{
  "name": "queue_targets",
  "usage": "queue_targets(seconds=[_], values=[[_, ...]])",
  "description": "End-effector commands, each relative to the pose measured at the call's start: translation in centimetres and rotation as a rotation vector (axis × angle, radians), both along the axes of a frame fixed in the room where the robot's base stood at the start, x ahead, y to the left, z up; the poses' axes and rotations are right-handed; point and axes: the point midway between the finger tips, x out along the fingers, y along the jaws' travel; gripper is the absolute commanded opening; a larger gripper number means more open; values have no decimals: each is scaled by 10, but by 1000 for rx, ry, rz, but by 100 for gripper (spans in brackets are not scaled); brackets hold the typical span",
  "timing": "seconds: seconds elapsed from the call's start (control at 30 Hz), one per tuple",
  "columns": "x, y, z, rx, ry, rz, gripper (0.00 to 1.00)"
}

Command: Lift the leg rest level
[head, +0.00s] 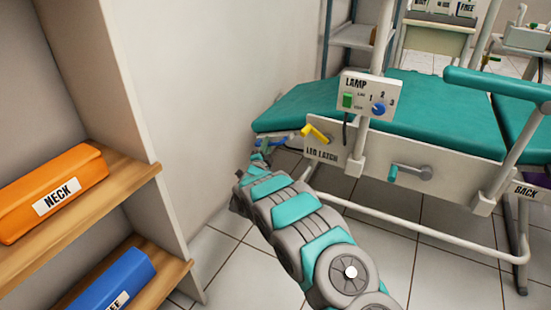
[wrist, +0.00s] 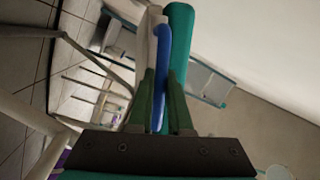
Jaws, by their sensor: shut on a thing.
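The teal leg rest (head: 292,108) is the left end of the dental chair in the head view. It stands out near the height of the seat; I cannot tell whether it is exactly level. A blue handle bar (head: 274,138) runs under its end edge and also shows in the wrist view (wrist: 160,60). My gripper (head: 260,157) is at this bar, with its green fingers (wrist: 160,103) shut on it in the wrist view. The yellow lever (head: 314,133) of the leg latch sticks up at the left of the panel labelled LEG LATCH (head: 322,153).
A lamp control box (head: 369,96) stands on a post beside the chair. A teal-handled crank (head: 408,172) sits on the side panel. A wooden shelf (head: 125,195) with an orange NECK bolster (head: 50,192) and a blue bolster (head: 108,283) is close at left. A white wall is behind my gripper.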

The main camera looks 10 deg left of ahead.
Motion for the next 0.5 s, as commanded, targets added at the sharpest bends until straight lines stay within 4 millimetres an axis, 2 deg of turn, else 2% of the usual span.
queue_targets(seconds=[0.03,0.2,0.5], values=[[2,6,16,39,-17,1,0],[7,20,55,163,-62,3,0],[10,28,107,314,-114,1,0]])
